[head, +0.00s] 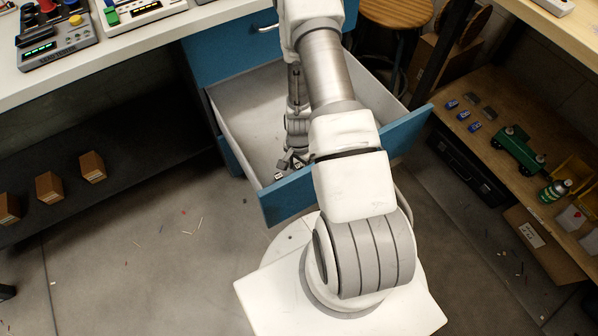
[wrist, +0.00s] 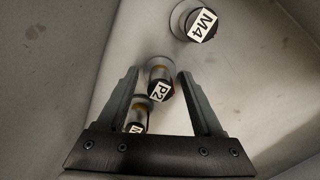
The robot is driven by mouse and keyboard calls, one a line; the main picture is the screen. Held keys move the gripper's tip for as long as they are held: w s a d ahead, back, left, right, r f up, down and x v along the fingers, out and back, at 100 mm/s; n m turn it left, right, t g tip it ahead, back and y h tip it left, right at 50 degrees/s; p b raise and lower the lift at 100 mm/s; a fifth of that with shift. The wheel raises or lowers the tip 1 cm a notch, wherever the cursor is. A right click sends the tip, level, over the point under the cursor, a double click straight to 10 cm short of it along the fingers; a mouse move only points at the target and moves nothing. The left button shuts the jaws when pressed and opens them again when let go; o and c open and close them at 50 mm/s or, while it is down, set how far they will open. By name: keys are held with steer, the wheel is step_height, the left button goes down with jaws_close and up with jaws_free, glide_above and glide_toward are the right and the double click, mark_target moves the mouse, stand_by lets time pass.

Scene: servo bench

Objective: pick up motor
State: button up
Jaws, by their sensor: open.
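My gripper (wrist: 158,76) reaches down into the open blue drawer (head: 245,105), its two dark fingers spread apart. In the wrist view, a small metallic cylinder labelled P2 (wrist: 159,72) shows between the fingertips. A second cylinder, with a label starting with M (wrist: 138,116), shows nearer the palm beside the left finger and is partly hidden. A third cylinder labelled M4 (wrist: 200,24) stands apart, beyond the right fingertip. I cannot tell whether the fingers touch any of them. In the head view, my arm hides much of the drawer and its contents.
The drawer's pale walls (wrist: 60,75) stand close around the gripper. A white bench (head: 150,45) holds devices at upper left. Small boxes (head: 48,187) sit at left.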

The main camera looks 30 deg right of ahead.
jaws_close()
stand_by(0.3)
